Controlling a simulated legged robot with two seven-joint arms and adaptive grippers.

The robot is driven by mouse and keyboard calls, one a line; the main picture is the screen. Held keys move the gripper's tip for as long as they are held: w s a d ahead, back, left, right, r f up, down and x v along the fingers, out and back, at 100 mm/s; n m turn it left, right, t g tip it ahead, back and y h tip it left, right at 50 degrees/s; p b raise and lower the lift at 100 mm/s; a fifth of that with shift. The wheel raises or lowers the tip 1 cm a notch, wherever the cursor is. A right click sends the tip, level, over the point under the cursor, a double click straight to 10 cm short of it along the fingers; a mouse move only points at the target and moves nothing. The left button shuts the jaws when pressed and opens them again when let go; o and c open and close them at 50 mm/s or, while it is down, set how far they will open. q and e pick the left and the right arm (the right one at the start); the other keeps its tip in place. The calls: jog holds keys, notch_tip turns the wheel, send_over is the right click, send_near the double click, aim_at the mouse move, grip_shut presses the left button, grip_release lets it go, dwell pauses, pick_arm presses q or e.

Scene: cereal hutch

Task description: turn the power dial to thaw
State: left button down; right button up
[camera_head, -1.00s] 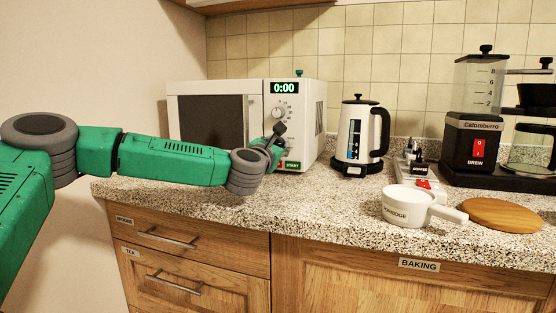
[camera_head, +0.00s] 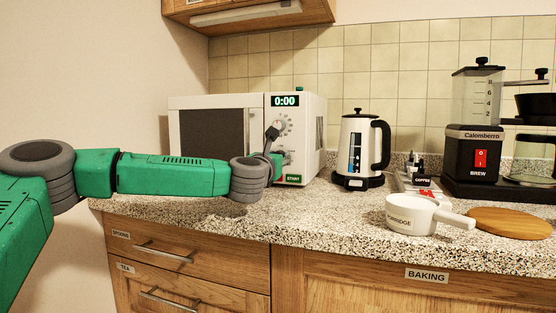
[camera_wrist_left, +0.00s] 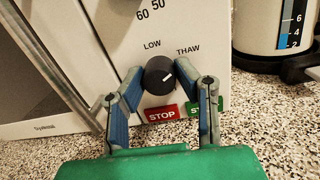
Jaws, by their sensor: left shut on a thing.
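The white microwave (camera_head: 218,101) stands on the counter, its display reading 0:00. Its dark round power dial (camera_wrist_left: 160,75) shows in the left wrist view, below the LOW and THAW labels. The dial's white mark points up and right, roughly towards THAW (camera_wrist_left: 188,50). My left gripper (camera_wrist_left: 161,78) is shut on the dial, one blue-padded finger on each side. In the head view my left gripper (camera_head: 271,148) is at the microwave's control panel and partly hides it. The red STOP button (camera_wrist_left: 161,114) and the partly covered green START button (camera_wrist_left: 193,110) lie just below the dial. My right gripper is not in view.
A white kettle (camera_head: 359,138) stands right of the microwave. Farther right are the coffee maker (camera_head: 478,142), a white porridge pan (camera_head: 410,215) and a round wooden board (camera_head: 509,223). The speckled counter front (camera_head: 290,225) below the microwave is clear.

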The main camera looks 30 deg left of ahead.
pick_arm(q)
jog(key=c, duration=1.2)
grip_release()
jog(key=shift+f, duration=0.45)
jog(key=shift+w+a+r, duration=0.1)
jog(key=shift+r, duration=0.1)
jog(key=shift+s, duration=0.5)
jog(key=v, duration=1.1)
